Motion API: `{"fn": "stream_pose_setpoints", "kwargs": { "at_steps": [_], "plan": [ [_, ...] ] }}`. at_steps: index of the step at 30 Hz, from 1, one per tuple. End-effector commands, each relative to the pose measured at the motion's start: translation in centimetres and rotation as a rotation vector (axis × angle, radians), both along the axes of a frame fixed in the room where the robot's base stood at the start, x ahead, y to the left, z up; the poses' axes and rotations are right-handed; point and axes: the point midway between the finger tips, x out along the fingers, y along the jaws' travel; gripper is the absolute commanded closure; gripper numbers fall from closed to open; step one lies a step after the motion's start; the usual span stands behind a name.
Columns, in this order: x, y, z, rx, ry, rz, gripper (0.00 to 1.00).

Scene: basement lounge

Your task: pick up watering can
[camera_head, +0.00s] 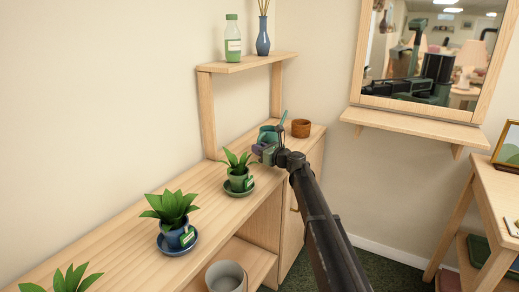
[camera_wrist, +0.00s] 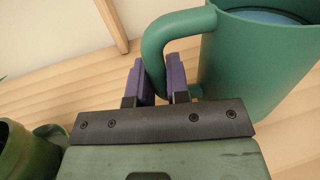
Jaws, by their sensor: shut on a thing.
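The green watering can (camera_head: 267,134) stands on the wooden counter, beyond the nearest plant pot and beside the brown pot. In the wrist view the can (camera_wrist: 262,62) fills the upper right, with its curved handle reaching left and down between my fingers and blue water or lining showing inside its rim. My gripper (camera_head: 262,149) is at the can's near side. Its purple fingers (camera_wrist: 162,82) are shut on the handle. In the head view the arm and gripper hide part of the can.
A potted plant (camera_head: 238,170) on a green saucer is close to the gripper's left. A brown pot (camera_head: 301,128) stands right of the can. A wooden shelf (camera_head: 245,64) with a bottle (camera_head: 233,40) and blue vase (camera_head: 263,36) is above. Another potted plant (camera_head: 172,215) is nearer.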

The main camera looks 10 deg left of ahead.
Motion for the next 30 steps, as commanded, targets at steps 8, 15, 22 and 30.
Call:
{"fn": "stream_pose_setpoints", "kwargs": {
  "at_steps": [8, 15, 22, 30],
  "plan": [
    [0.0, 0.0, 9.6, -0.001, -0.001, 0.0, 1.0],
    [0.0, 0.0, 16.5, -0.001, -0.001, 0.0, 1.0],
    [0.0, 0.0, 18.0, -0.001, -0.001, 0.0, 1.0],
    [0.0, 0.0, 17.8, -0.001, -0.001, 0.0, 0.91]
  ]
}}
